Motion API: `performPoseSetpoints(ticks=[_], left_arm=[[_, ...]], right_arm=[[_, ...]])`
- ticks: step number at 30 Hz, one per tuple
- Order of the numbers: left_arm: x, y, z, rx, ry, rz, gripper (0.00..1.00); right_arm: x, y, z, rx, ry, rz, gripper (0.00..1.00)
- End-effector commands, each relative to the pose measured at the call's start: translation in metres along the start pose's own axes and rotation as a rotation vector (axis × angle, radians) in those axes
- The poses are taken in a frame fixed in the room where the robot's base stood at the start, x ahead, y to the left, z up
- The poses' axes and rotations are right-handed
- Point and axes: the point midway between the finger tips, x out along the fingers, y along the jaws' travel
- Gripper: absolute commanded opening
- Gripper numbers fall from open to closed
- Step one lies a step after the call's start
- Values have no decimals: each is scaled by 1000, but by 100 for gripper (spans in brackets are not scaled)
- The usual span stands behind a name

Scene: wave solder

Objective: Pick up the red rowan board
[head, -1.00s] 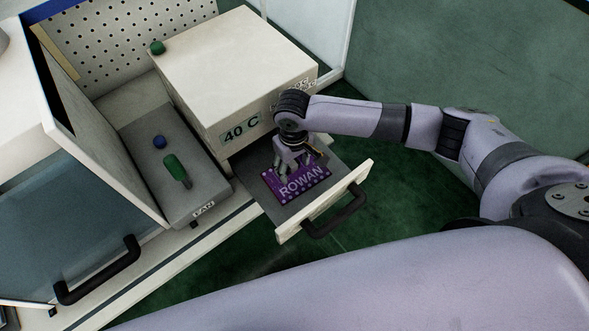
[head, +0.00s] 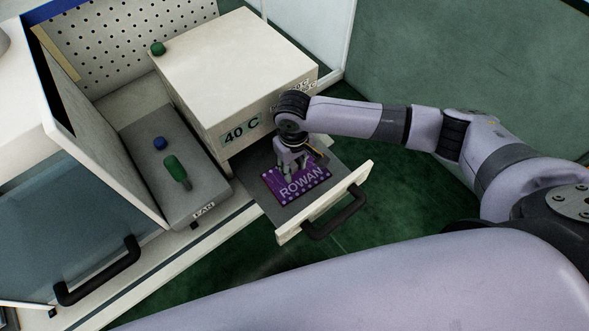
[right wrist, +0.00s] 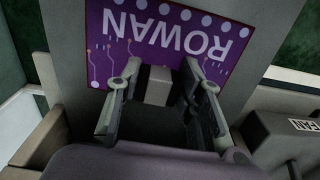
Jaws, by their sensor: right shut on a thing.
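A purple board (head: 301,187) marked ROWAN lies flat in the open drawer (head: 284,211) below the box marked 40 C; it looks purple, not red. In the right wrist view the ROWAN board (right wrist: 170,35) fills the top, its lettering upside down. My right gripper (head: 288,173) reaches down at the board's back edge. In the right wrist view my right gripper's fingers (right wrist: 158,85) are shut on a small grey block at the board's edge. My left gripper is out of view.
The drawer's front has a black handle (head: 336,212). A glazed door (head: 70,225) stands further left.

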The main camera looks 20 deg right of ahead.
Motion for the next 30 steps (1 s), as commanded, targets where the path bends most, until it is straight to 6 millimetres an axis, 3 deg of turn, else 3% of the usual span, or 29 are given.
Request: performPoseSetpoints(ticks=[5, 11, 14, 24, 30], left_arm=[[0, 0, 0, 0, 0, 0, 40], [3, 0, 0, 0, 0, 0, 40], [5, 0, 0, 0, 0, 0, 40], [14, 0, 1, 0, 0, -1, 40], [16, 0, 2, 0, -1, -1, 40]], right_arm=[[-3, 0, 0, 0, 1, -1, 0], [-24, 0, -1, -1, 3, -1, 0], [-44, 0, -2, -1, 6, -3, 0], [-141, 0, -2, -1, 7, -1, 0], [-181, 0, -1, -1, 4, -1, 0]])
